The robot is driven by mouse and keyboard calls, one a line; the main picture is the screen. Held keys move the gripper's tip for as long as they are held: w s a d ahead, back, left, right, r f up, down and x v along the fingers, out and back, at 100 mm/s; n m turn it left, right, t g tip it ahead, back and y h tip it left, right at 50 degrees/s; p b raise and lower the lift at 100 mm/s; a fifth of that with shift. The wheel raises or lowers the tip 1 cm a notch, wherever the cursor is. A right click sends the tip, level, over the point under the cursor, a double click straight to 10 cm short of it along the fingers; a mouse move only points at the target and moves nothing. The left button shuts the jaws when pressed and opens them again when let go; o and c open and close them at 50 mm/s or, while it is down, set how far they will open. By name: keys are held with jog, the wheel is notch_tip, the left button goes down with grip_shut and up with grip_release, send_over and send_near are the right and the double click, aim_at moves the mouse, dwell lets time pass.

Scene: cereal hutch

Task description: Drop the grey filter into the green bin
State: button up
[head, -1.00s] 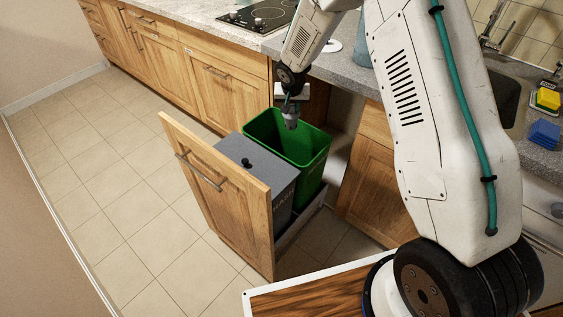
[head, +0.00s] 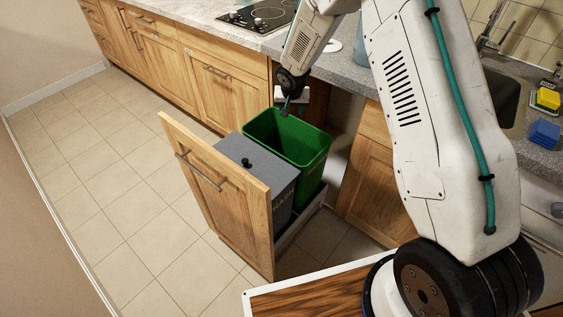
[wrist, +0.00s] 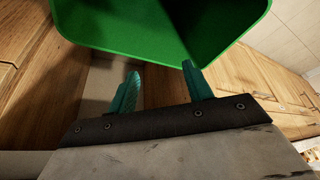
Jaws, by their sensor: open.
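The green bin (head: 312,152) stands open in the pulled-out drawer, behind the grey lidded bin. Its green inside fills the top of the wrist view (wrist: 150,22). My gripper (head: 286,112) is just above the green bin's far rim. In the wrist view my gripper (wrist: 160,82) has its teal fingers apart with nothing between them. The grey filter does not show in either current view; the part of the green bin's floor that I can see is too little to tell what lies in it.
The grey bin (head: 250,168) with a black-knobbed lid sits behind the wooden drawer front (head: 215,190). A counter with a cooktop (head: 262,16) lies beyond. Yellow (head: 547,99) and blue (head: 543,134) sponges are by the sink. The tiled floor at left is clear.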

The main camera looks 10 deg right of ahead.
jog(key=v, duration=0.7)
jog(key=shift+s+r, duration=0.1)
jog(key=s+d+n+g+h, duration=0.1)
jog(key=s+d+n+g, duration=0.1)
jog(key=s, duration=0.5)
jog(key=s+r, duration=0.8)
jog(key=s, duration=0.5)
jog(key=s+d+r+n+y, duration=0.1)
jog(key=s+r, duration=0.7)
jog(key=s, duration=0.5)
jog(key=s+d+r+y, duration=0.1)
jog(key=s+r, duration=0.8)
jog(key=s, duration=0.4)
jog(key=shift+g, duration=0.4)
